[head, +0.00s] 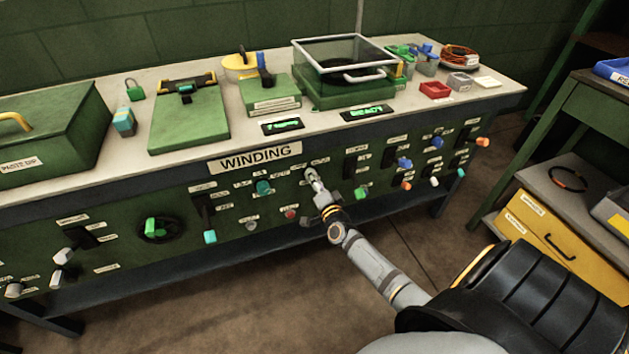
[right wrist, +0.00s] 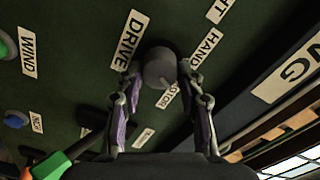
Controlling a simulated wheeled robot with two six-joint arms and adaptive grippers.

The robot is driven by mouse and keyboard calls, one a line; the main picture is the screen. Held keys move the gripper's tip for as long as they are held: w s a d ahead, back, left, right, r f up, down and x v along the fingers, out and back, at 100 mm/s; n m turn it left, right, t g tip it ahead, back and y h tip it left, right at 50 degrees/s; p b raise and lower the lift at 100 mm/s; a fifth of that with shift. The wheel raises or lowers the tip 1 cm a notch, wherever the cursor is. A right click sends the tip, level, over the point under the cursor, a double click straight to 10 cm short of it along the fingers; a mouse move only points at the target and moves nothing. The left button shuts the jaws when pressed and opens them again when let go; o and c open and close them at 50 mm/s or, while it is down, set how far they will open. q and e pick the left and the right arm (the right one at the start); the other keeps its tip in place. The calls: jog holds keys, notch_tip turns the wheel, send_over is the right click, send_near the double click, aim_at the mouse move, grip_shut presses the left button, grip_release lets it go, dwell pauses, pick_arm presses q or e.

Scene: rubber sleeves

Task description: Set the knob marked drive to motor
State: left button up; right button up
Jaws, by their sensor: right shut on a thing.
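The grey, round drive knob (right wrist: 158,68) is on the green panel in the right wrist view, beside its DRIVE label (right wrist: 130,40). A HAND label (right wrist: 207,47) and a partly covered MOTOR label (right wrist: 166,97) are near it. A small pale mark shows on the knob's edge on the MOTOR side. My right gripper (right wrist: 160,80) is shut on the knob, with one finger on each side. In the head view my right gripper (head: 314,184) reaches the panel below the WINDING sign (head: 255,158) and mostly hides the knob. My left gripper is not in view.
A red button (head: 291,214) and a teal knob (head: 264,187) are left of the right gripper. A black switch with a green handle (head: 361,192) is close on its right. The bench top (head: 225,142) above holds boxes and a clear-lidded case.

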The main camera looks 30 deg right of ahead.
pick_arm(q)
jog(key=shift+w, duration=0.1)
pick_arm(e)
jog(key=shift+f+m, duration=0.1)
jog(key=shift+m, duration=0.5)
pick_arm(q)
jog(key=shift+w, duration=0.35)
pick_arm(e)
jog(key=shift+m, duration=0.3)
jog(key=o, duration=1)
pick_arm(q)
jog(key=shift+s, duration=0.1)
pick_arm(e)
jog(key=shift+o, duration=0.8)
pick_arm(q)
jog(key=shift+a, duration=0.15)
pick_arm(e)
jog(key=v, duration=1.2)
